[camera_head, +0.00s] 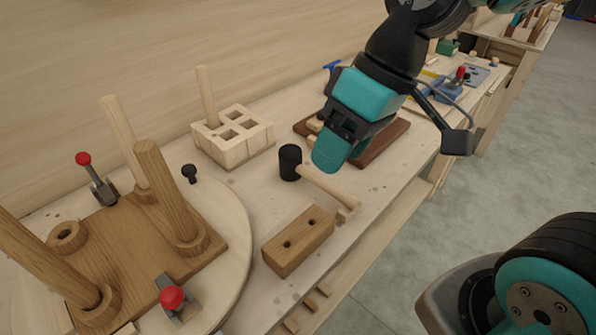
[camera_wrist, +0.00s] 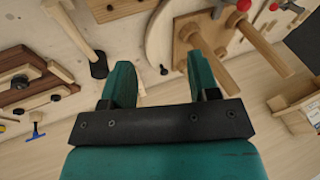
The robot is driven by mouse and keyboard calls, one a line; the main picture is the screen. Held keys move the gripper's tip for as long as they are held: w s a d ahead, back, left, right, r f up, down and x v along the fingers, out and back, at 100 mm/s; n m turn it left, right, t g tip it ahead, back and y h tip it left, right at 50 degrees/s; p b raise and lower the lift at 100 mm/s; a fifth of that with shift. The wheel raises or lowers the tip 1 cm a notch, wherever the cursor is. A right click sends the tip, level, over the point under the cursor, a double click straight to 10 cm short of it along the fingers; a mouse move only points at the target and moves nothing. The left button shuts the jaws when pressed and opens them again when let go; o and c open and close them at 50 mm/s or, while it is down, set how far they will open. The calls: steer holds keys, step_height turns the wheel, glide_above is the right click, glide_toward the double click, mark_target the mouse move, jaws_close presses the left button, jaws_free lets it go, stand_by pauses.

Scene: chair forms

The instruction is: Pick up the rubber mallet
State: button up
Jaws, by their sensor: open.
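The rubber mallet (camera_head: 290,163) lies on the workbench, with a black head and a pale wooden handle pointing toward the front edge. My gripper (camera_head: 332,158) hangs above the bench, just right of the mallet head and over the handle's side in the picture. In the wrist view, my open, empty gripper (camera_wrist: 161,78) has its two teal fingers spread. The mallet (camera_wrist: 98,66) shows left of them there, apart from the left finger.
A drilled wooden block (camera_head: 298,242) lies in front of the mallet. A pale slotted block (camera_head: 232,138) with a dowel stands behind. A round board (camera_head: 235,215) carries a chair seat with upright legs and red-handled clamps. A dark wooden board (camera_head: 385,143) lies beyond my gripper.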

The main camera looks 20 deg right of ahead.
steer(key=w+d+f+m+b, duration=0.1)
steer(key=w+d+f, duration=0.2)
steer(key=w, duration=0.2)
steer(key=w+d+f+b, duration=0.2)
steer(key=w+d+f, duration=0.1)
steer(key=w, duration=0.2)
steer(key=m+t+y+b, duration=0.1)
steer(key=t+b, duration=0.1)
glide_toward(314, 173)
steer(key=p+x, duration=0.1)
steer(key=x, duration=0.4)
steer(key=shift+w+f, duration=0.1)
steer(key=shift+f, duration=0.25)
steer(key=p+x, duration=0.1)
steer(key=x, duration=0.4)
steer(key=shift+a+f, duration=0.25)
steer(key=shift+a, duration=0.05)
steer(key=shift+w, duration=0.1)
jaws_close()
